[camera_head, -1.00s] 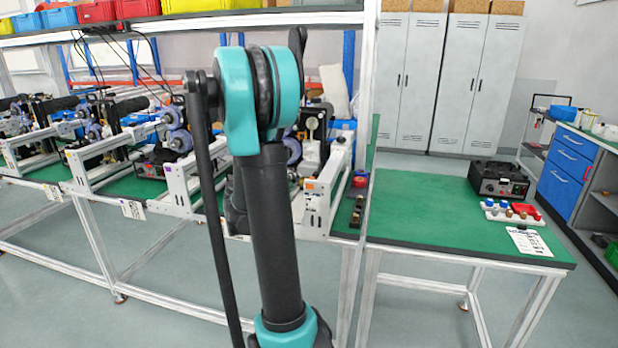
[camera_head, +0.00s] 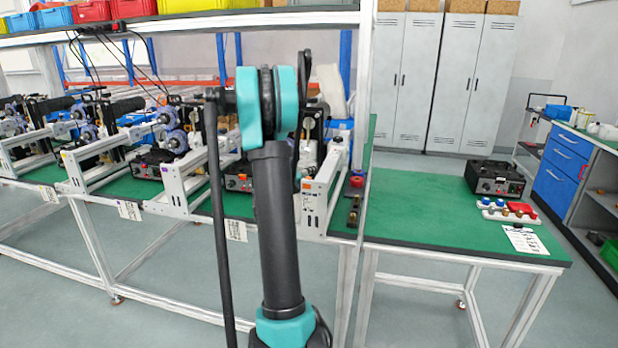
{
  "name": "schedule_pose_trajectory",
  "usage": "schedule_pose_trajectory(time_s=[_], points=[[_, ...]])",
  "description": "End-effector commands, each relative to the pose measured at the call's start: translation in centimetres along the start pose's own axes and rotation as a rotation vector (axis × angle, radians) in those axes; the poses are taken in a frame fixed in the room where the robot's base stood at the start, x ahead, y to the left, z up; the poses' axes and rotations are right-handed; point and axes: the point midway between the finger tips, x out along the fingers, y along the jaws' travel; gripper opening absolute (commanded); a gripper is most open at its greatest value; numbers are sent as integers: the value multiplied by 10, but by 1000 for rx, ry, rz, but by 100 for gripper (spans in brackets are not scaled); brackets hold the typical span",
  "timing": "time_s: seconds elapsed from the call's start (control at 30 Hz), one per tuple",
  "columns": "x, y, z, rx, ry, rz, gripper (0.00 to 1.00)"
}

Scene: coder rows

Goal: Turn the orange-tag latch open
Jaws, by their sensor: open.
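A small orange tag (camera_head: 307,184) shows on the near end of a white coder frame (camera_head: 322,190), just right of my arm in the middle of the head view. The latch itself cannot be made out at this size. My arm (camera_head: 272,210) rises in front of the bench and covers part of that coder unit. My gripper is not visible; the arm's far part is hidden behind its own near links.
More coder units (camera_head: 165,180) stand in a row to the left on the green bench. A side table (camera_head: 420,212) holds a black box (camera_head: 495,178), a tray of coloured knobs (camera_head: 507,210) and a paper sheet (camera_head: 525,240). Grey floor is open in front.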

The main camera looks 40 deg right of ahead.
Motion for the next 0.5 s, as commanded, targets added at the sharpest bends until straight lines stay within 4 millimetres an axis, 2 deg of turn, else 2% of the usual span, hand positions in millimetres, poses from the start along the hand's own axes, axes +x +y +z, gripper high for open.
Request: schedule_pose_trajectory(time_s=[0.17, 0.4, 0.5], points=[[0, 0, 0, 0, 0, 0, 39], [0, 0, 0, 0, 0, 0, 9], [0, 0, 0, 0, 0, 0, 0]])
